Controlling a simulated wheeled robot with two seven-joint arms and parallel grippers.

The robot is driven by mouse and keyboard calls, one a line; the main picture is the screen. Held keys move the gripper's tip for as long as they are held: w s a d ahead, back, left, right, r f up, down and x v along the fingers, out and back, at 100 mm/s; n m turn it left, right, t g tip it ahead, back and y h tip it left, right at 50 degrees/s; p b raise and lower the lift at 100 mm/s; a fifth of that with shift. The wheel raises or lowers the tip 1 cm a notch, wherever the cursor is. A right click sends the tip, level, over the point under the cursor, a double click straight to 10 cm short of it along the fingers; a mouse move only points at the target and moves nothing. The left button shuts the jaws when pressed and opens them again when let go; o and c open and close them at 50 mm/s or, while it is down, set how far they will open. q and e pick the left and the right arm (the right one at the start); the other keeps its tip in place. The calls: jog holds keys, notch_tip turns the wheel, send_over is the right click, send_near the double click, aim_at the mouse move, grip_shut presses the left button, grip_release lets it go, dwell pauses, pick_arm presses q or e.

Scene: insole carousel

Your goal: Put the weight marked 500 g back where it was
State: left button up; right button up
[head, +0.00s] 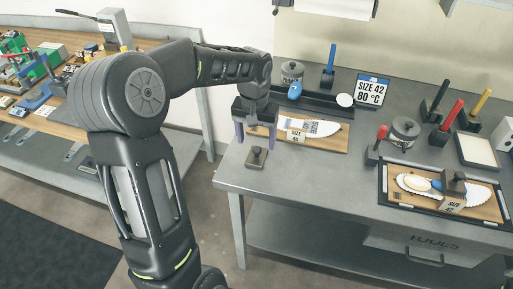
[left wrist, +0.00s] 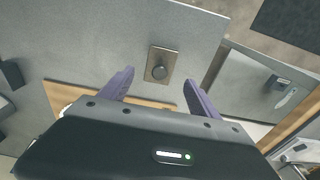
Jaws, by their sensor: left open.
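A squat square weight with a round knob (head: 256,158) stands upright on the bare front left corner of the grey bench (head: 330,190). No marking on it is readable. My left gripper (head: 256,136) is open and empty, pointing down above and slightly behind this weight. In the left wrist view the weight (left wrist: 159,66) shows beyond and between the two purple fingertips (left wrist: 159,77), apart from them. Another knobbed block (head: 453,184) sits on the insole in the right tray (head: 385,199); its marking is not readable either. My right gripper is not in view.
A wooden board (head: 337,140) with a white insole (head: 324,128) and a size card lies right of the gripper. The bench front between weight and tray is clear.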

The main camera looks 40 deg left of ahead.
aim_at(256, 153)
pick_arm(q)
notch_tip(256, 153, up, 7)
jog(key=shift+s+f, duration=0.15)
jog(key=shift+s, duration=0.15)
